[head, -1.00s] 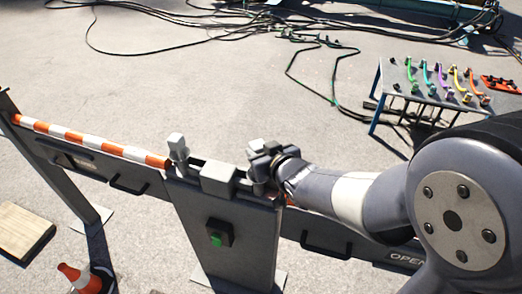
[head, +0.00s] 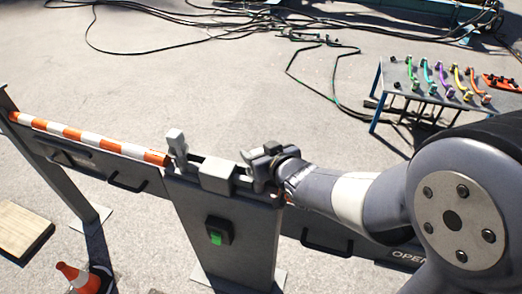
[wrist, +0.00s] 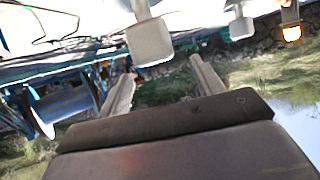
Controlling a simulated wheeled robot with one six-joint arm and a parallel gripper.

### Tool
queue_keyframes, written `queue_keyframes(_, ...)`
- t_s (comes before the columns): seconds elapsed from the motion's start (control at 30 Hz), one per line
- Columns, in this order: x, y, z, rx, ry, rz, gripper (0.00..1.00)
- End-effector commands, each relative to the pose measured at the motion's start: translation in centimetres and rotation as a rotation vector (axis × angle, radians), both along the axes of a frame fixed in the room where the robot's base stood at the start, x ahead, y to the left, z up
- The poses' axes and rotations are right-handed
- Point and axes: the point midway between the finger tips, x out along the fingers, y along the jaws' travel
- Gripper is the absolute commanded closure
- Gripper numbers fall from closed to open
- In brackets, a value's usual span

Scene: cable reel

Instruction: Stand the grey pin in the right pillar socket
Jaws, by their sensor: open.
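The grey pillar (head: 232,225) has a grey block (head: 217,175) in the middle of its top. A grey pin (head: 176,142) with a blocky head stands at the left of the top, leaning slightly in the picture. My gripper (head: 260,160) is at the right end of the top, beside the block, with its fingers apart. Grey parts crowd together there, so the right socket and any pin in it cannot be told apart from the fingers. The wrist view shows my open gripper (wrist: 163,88) with nothing clear between the fingers. A grey block (wrist: 150,42) on a stem hangs into that view from above.
An orange-and-white bar (head: 90,138) runs left from the pillar. A dark box with a green button (head: 216,238) is on the pillar's front. A cone (head: 78,277) and a wooden board (head: 22,230) lie left. A table (head: 385,78) with coloured handles stands at right.

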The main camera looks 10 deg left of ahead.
Motion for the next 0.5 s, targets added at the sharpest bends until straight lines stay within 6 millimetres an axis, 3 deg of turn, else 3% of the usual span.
queue_keyframes(0.27, -0.6, -0.5, 0.4, 0.0, -0.001, -0.001, 0.37)
queue_keyframes(0.5, -3.0, -2.6, 1.8, 0.001, -0.002, -0.002, 0.37)
